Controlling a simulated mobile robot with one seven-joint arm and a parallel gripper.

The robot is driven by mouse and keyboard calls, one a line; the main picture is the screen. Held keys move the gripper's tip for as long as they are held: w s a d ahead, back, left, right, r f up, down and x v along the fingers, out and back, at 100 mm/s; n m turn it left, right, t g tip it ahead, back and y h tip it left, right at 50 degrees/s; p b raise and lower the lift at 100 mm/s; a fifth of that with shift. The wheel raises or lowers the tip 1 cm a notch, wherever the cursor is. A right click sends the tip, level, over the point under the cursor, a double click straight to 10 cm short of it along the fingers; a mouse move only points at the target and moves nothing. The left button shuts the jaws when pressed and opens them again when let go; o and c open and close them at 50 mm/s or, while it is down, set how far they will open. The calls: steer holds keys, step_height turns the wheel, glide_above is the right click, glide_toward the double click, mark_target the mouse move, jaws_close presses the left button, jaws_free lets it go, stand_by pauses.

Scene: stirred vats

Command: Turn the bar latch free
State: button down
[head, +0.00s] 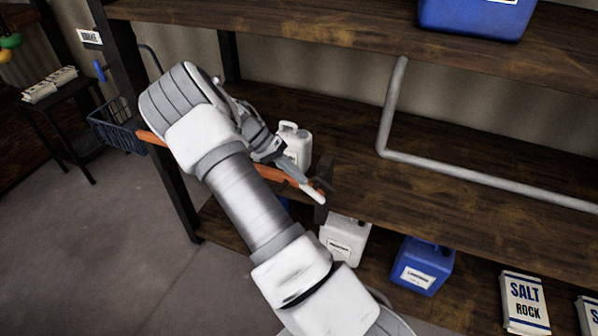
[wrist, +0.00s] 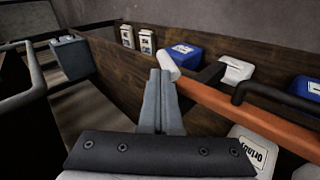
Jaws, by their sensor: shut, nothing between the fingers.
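The bar latch is a long orange bar (head: 152,137) with a pale grip at its right end (head: 312,194), lying across the front of the middle shelf. My forearm hides its middle in the head view. A dark bracket (head: 322,188) sits by the grip end. In the wrist view the orange bar (wrist: 255,118) runs from the right edge up to its white grip (wrist: 168,66). My gripper (wrist: 160,76) is shut and empty, its fingertips beside the grip. I cannot tell whether they touch it. In the head view my gripper (head: 294,178) is just above the bar.
A white jug (head: 296,140) stands on the shelf behind my gripper. A white container (head: 345,240), a blue container (head: 421,266) and a salt bag (head: 525,303) are below. A grey pipe (head: 460,175) crosses the right side. Open floor (head: 95,235) lies left.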

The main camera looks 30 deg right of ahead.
steer(key=shift+w+a+f+g+h+b, duration=0.25)
steer(key=shift+f+g+b, duration=0.2)
steer(key=shift+b, duration=0.3)
steer(key=shift+w+a+f+g+h+b, duration=0.2)
steer(key=shift+f+g+h+b, duration=0.25)
steer(key=shift+b, duration=0.35)
steer(key=shift+w+a+f+g+h+b, duration=0.2)
steer(key=shift+f+g+b, duration=0.25)
steer(key=shift+b, duration=0.3)
steer(key=shift+w+f, duration=0.1)
steer(key=shift+w, duration=0.05)
